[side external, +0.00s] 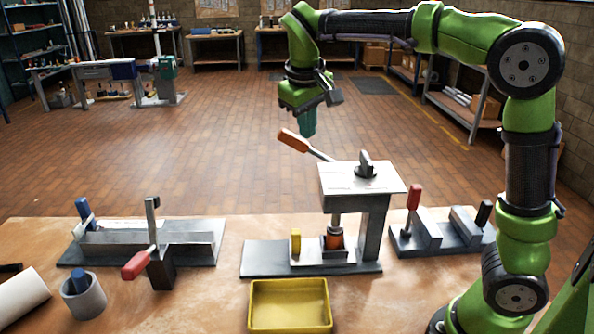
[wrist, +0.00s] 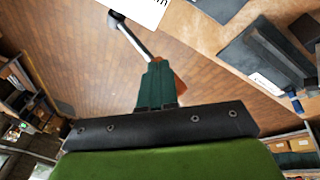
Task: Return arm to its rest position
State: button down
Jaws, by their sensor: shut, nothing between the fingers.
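My gripper (side external: 308,122) hangs pointing down in the side external view, above and behind the orange lever handle of the press. Its teal fingers are shut with nothing between them, and they also show in the wrist view (wrist: 157,84). The press (side external: 362,180) stands on the workbench with its lever (side external: 293,140) tilted up to the left. In the wrist view part of the lever's metal rod (wrist: 132,38) shows beyond the fingers, and the orange handle is mostly hidden behind them. The gripper appears apart from the lever in the side view.
A yellow tray (side external: 290,305) sits at the bench front. A clamp fixture with a red handle (side external: 137,263) is at left, near a grey cup (side external: 84,296). A vise with a red handle (side external: 413,197) is at right.

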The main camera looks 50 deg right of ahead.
jog(key=s+a+f+t+y, duration=0.1)
jog(key=s, duration=0.2)
jog(key=s+a+f+t+y, duration=0.1)
jog(key=s+a+f+y, duration=0.1)
jog(key=s, duration=0.2)
jog(key=s+a+f+m+y, duration=0.1)
jog(key=s, duration=0.3)
jog(key=shift+s+a+f+t, duration=0.15)
jog(key=shift+a+t, duration=0.05)
jog(key=shift+t, duration=0.2)
jog(key=s+f+m+t+y, duration=0.1)
jog(key=s+t, duration=0.1)
jog(key=s, duration=0.5)
jog(key=shift+a+f+m, duration=0.25)
jog(key=shift+a+m, duration=0.05)
